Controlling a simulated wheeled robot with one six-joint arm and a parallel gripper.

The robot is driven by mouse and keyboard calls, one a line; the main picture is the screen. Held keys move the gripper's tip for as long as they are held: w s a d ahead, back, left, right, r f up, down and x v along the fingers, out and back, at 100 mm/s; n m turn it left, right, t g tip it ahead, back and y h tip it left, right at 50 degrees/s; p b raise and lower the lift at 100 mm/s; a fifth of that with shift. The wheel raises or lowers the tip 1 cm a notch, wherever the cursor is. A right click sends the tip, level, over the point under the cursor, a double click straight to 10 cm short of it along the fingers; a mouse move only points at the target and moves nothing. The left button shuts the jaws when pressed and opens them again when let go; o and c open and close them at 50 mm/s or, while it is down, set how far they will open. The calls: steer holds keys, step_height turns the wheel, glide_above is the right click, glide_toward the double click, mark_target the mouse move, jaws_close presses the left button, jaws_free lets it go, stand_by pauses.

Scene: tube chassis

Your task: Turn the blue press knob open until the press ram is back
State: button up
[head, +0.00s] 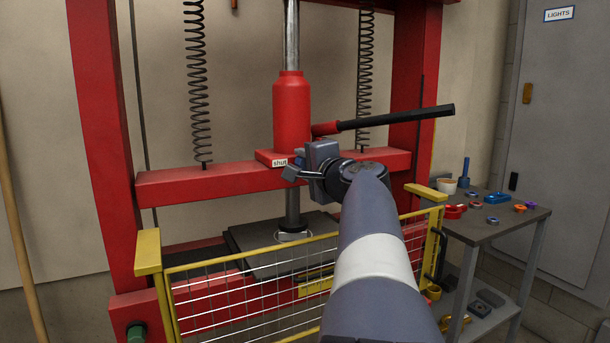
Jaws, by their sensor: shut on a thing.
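The red press jack (292,110) stands on the red crossbeam (220,187) of the press. A small label reading "shut" (279,163) is on its base. My gripper (294,172) is at the front of this base, just right of and below the label, with its jaws shut. The blue press knob is hidden behind my jaws and wrist. The press ram (292,208) extends below the crossbeam, down to a pale round piece (292,234) on the dark press plate (250,240). Whether the ram touches that piece cannot be told.
A yellow-framed mesh guard (225,300) stands in front of the press. A black pump lever (400,117) sticks out right, above my wrist. Coil springs (197,85) hang on both sides. A side table (490,225) with small parts stands at right.

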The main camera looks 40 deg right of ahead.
steer(key=shift+f+n, duration=0.3)
steer(key=shift+f, duration=0.05)
stand_by(0.3)
steer(key=o, duration=1)
steer(key=shift+r, duration=0.2)
steer(key=shift+c, duration=0.2)
steer(key=v, duration=1.1)
steer(key=shift+w+d+r, duration=0.1)
steer(key=shift+w+r, duration=0.05)
steer(key=shift+w, duration=0.05)
